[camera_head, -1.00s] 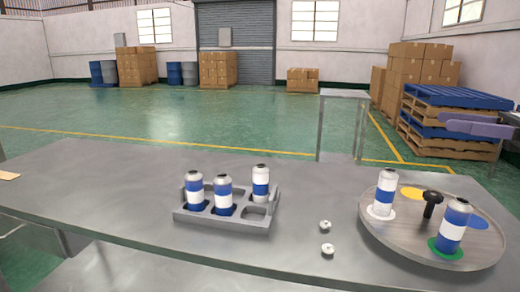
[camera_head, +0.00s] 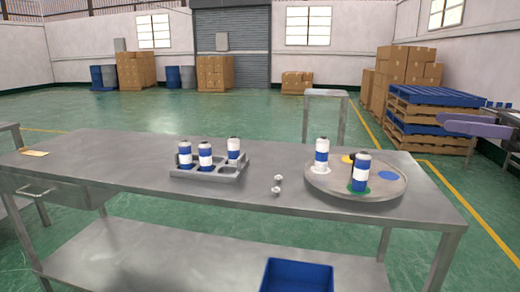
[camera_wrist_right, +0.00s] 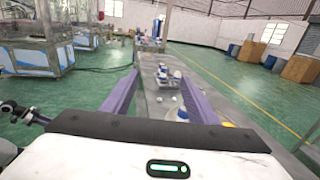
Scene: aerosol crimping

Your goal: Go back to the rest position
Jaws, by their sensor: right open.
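My right gripper (camera_head: 478,126) shows at the right edge of the head view, raised clear of the table. In the right wrist view my right gripper (camera_wrist_right: 160,97) has its two purple fingers wide apart with nothing between them. My left gripper is in neither view. A grey tray (camera_head: 207,178) on the metal table (camera_head: 110,157) holds several blue-and-white cans (camera_head: 205,156). A round turntable (camera_head: 330,183) at the table's right carries a can on its white spot (camera_head: 321,152) and a can on its green spot (camera_head: 361,171). Two small white caps (camera_head: 277,185) lie between tray and turntable.
A blue bin (camera_head: 297,276) stands below the table's front. Stacked pallets (camera_head: 430,118) and cardboard boxes (camera_head: 405,68) stand behind at the right. A metal stand (camera_head: 325,115) is behind the table. The table's left half is mostly clear, with a yellowish card (camera_head: 34,153).

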